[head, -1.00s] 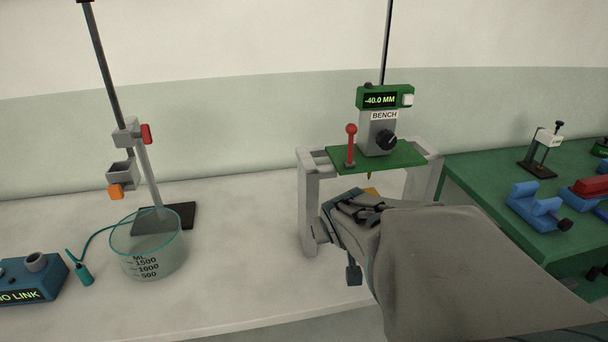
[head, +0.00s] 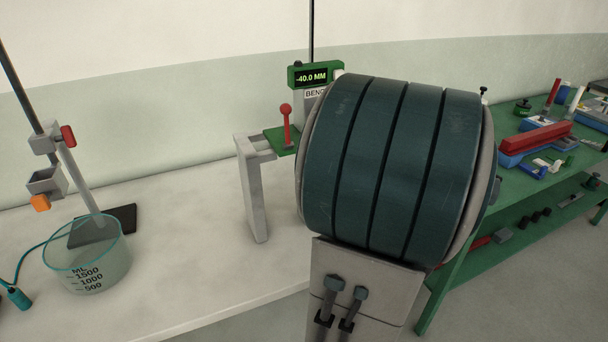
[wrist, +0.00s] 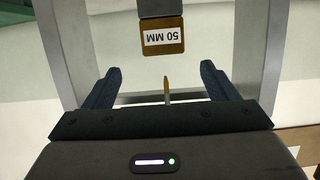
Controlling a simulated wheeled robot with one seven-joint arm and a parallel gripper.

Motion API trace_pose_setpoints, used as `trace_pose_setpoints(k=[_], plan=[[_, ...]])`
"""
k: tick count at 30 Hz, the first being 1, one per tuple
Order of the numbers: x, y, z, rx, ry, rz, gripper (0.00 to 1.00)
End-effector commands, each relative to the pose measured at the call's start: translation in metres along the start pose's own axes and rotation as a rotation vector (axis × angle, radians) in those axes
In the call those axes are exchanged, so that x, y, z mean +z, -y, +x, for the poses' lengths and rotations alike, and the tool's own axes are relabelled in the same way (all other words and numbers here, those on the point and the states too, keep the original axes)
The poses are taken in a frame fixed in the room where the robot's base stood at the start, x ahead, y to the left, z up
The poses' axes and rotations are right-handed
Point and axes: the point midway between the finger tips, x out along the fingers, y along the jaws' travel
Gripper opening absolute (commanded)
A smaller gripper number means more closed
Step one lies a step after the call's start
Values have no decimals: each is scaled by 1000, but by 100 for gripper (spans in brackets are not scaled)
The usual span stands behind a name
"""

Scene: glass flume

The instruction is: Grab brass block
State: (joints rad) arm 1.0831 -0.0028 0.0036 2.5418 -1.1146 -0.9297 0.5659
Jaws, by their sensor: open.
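In the wrist view a brass-coloured block (wrist: 163,36) carries a white label reading "50 MM", which appears upside down. It sits just under a dark grey part at the top of the picture, between two grey uprights. My gripper (wrist: 160,78) is open, with its two dark blue fingers spread apart and nothing between their tips. The block is ahead of the fingertips, roughly centred between them. A thin brass-tipped pin (wrist: 167,90) shows between the fingers. In the head view my arm hides both the block and my gripper.
The grey stand (head: 252,190) has a green top plate (head: 281,139), a red lever (head: 286,122) and a display (head: 311,77) reading "-40.0 MM". A glass beaker (head: 88,262) and a clamp stand (head: 70,165) are at left. A green bench (head: 462,245) with tools is at right.

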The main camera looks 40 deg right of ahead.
Motion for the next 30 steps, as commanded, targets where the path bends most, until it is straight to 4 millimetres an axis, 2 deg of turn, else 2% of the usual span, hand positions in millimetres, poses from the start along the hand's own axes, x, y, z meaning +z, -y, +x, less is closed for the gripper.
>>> trace_pose_setpoints(k=[1, 8, 15, 25, 30], plan=[[-5, 0, 2, -2, 3, 4, 80], [-4, 0, 15, 4, 6, 3, 80], [1, 0, 57, 4, 3, -2, 80], [0, 1, 81, 7, 3, -1, 80], [-1, 5, 105, 5, 4, 0, 80]])
